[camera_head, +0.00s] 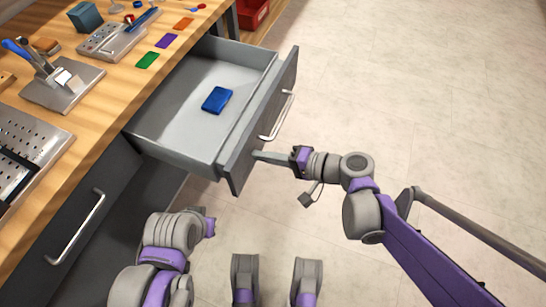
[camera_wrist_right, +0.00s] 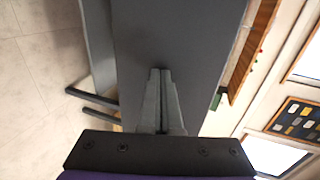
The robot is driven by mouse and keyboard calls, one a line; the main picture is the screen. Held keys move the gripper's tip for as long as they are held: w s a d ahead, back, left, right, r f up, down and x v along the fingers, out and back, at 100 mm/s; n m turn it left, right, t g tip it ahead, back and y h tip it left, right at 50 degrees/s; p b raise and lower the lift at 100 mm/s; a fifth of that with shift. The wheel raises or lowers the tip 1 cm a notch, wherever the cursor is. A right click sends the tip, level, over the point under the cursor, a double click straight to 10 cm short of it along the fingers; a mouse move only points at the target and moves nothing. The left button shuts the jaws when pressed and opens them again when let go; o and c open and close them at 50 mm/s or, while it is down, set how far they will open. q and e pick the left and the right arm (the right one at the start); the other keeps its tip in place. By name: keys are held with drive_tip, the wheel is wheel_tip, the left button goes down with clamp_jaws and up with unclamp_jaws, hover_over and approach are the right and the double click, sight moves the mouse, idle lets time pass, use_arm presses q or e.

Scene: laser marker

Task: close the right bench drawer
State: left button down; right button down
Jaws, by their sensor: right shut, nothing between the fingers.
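The right bench drawer (camera_head: 205,120) is pulled well out of the wooden bench. A blue block (camera_head: 217,99) lies inside it. Its grey front carries a pale bar handle (camera_head: 277,116). My right gripper (camera_head: 257,155) is shut and empty, its fingertips at the outer face of the drawer front, near the handle's lower end. In the right wrist view the closed fingertips (camera_wrist_right: 160,72) point at the grey drawer front (camera_wrist_right: 185,35); I cannot tell whether they touch it. My left arm shows at the lower left; its fingers are hidden.
The bench top (camera_head: 125,70) holds coloured cards, trays and tools along the drawer's left. Another drawer with a handle (camera_head: 76,228) is closed at the lower left. A red bin (camera_head: 252,12) stands beyond. The pale floor to the right is clear.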

drive_tip(key=p, duration=0.1)
hover_over(171, 126)
drive_tip(key=s, duration=0.2)
drive_tip(key=shift+s, duration=0.2)
drive_tip(key=shift+r, duration=0.1)
